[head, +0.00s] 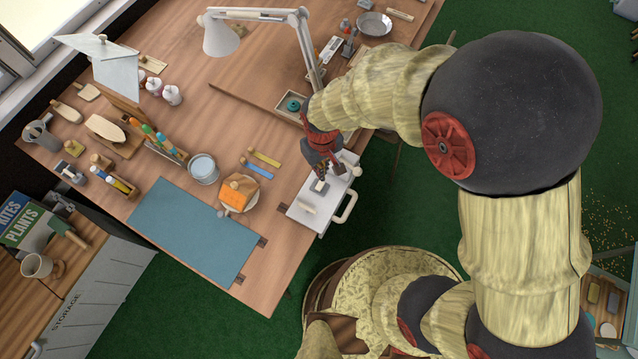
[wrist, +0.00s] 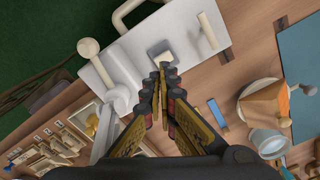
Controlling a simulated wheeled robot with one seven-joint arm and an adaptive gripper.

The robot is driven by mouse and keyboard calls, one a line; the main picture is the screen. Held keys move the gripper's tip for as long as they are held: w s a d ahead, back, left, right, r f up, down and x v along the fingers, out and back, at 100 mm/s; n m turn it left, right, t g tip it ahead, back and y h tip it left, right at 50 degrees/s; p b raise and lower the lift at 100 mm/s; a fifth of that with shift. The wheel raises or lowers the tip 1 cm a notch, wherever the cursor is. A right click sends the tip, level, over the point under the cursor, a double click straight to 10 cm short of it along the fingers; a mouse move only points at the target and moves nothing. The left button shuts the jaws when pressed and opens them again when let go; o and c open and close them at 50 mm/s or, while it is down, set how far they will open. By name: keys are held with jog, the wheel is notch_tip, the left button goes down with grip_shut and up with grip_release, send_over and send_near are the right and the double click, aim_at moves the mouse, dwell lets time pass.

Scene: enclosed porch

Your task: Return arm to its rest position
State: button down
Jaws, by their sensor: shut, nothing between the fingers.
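My arm reaches from the right of the head view across to the right part of the wooden table (head: 262,284). My gripper (head: 322,176) hangs above a white tray-like board (head: 312,216) with a curved handle at the table's edge. In the wrist view my gripper (wrist: 162,72) has its fingertips together with nothing between them. Just beyond the tips, a small grey-and-white block (wrist: 160,50) is on the white board (wrist: 120,62). I cannot tell whether the fingertips touch it.
A white desk lamp (head: 222,38) has its jointed arm standing close to my forearm. A cup (head: 203,168), an orange item on a round plate (head: 238,194) and a blue mat (head: 190,230) lie left.

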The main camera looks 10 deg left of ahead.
dwell(0.3)
jog(key=shift+s+d, duration=0.15)
jog(key=shift+s, duration=0.15)
jog(key=s+d+r+m+t, duration=0.2)
jog(key=s+d+r+m, duration=0.1)
jog(key=d+r, duration=0.8)
jog(key=s+d+r+m+t, duration=0.3)
jog(key=d+r, duration=0.8)
jog(key=r, duration=0.8)
jog(key=shift+s+d+r+m+t, duration=0.25)
jog(key=shift+s+r+m, duration=0.2)
jog(key=shift+m, duration=0.25)
jog(key=shift+a, duration=0.1)
